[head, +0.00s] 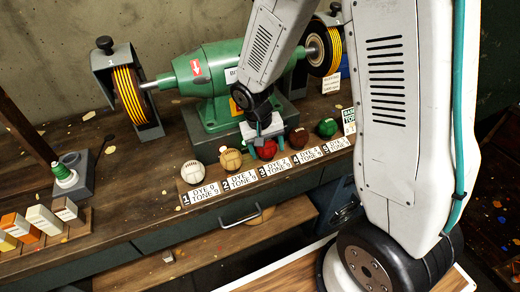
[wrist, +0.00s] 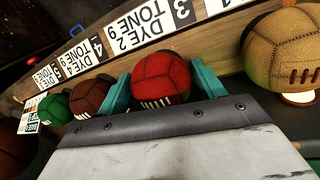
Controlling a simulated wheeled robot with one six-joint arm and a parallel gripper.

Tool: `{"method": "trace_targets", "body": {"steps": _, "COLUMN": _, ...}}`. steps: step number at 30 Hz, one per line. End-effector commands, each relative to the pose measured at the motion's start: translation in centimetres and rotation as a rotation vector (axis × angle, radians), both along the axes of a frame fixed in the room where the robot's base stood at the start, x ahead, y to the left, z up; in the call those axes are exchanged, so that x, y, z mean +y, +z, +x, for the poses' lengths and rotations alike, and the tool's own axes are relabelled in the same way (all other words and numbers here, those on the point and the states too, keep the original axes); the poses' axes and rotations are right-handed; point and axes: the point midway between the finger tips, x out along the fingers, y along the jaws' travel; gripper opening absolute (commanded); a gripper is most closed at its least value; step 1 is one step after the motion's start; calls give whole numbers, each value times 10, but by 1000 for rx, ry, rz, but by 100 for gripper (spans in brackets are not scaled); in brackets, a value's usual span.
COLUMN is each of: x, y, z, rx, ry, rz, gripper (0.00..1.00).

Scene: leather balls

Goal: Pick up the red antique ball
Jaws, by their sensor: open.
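The red ball (head: 266,149) sits third from the left in a row of balls on a wooden board, behind the label "DYE 2 TONE 9". In the wrist view the red ball (wrist: 161,78) has dark seams and white lacing, and its lower part is hidden by my gripper's body. My gripper (head: 264,150) is right over it. In the wrist view my gripper's teal fingers (wrist: 160,85) are open, one on each side of the red ball. I cannot tell whether they touch it.
A tan ball (head: 231,159) and a brown ball (head: 298,136) flank the red one closely. A white ball (head: 193,172) and a green ball (head: 327,128) sit at the row's ends. A green bench grinder (head: 205,75) stands behind. The bench between the paint blocks (head: 43,219) and the row is mostly clear.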

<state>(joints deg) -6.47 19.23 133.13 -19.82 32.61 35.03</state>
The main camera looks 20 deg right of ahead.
Motion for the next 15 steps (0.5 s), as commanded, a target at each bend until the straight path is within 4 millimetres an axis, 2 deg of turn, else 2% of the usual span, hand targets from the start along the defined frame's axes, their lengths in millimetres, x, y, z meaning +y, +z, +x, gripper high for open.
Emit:
{"method": "trace_targets", "body": {"steps": 1, "x": 0, "y": 0, "z": 0, "rx": 0, "ry": 0, "rz": 0, "gripper": 65}}
{"method": "trace_targets", "body": {"steps": 3, "x": 1, "y": 0, "z": 0, "rx": 0, "ry": 1, "rz": 0, "gripper": 46}}
{"method": "trace_targets", "body": {"steps": 4, "x": 1, "y": 0, "z": 0, "rx": 0, "ry": 1, "rz": 0, "gripper": 42}}
{"method": "trace_targets", "body": {"steps": 15, "x": 1, "y": 2, "z": 0, "rx": -1, "ry": 1, "rz": 0, "gripper": 42}}
